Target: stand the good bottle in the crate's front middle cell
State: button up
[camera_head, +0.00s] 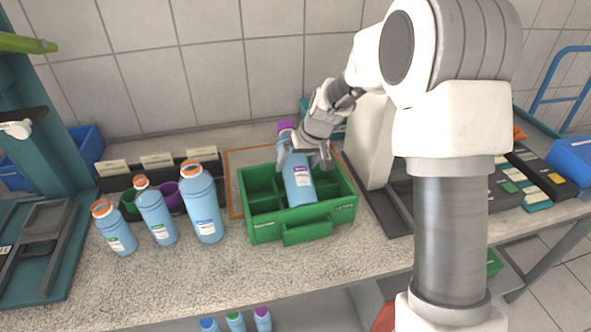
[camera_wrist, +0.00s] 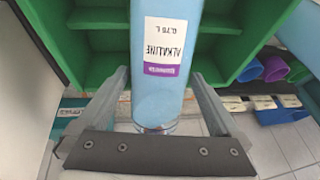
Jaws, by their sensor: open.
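A blue bottle (camera_head: 297,182) with a purple cap and a white label stands in the green crate (camera_head: 262,232), leaning slightly in the picture. It appears to be in the front middle cell, though the crate's front wall hides its base. In the wrist view the bottle (camera_wrist: 165,70) shows a label reading "ALKALINE 0.75 L". My gripper (camera_head: 304,158) is at the bottle's upper part, with its fingers apart on either side. The wrist view shows my gripper (camera_wrist: 160,78) open, with gaps between the fingers and the bottle. The other crate cells in view look empty.
Three blue bottles with orange tops, one tall (camera_head: 202,205), one middle (camera_head: 156,215) and one short (camera_head: 116,230), stand left of the crate. Behind them is a dark rack (camera_head: 110,185) with cards and cups. A white device (camera_head: 368,145) stands right of the crate.

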jog(key=shift+x, duration=0.9)
jog(key=shift+c, duration=0.2)
jog(key=c, duration=1.4)
jog(key=shift+r, duration=0.1)
grip_shut()
jog(key=shift+w+r, duration=0.1)
jog(key=shift+r, duration=0.05)
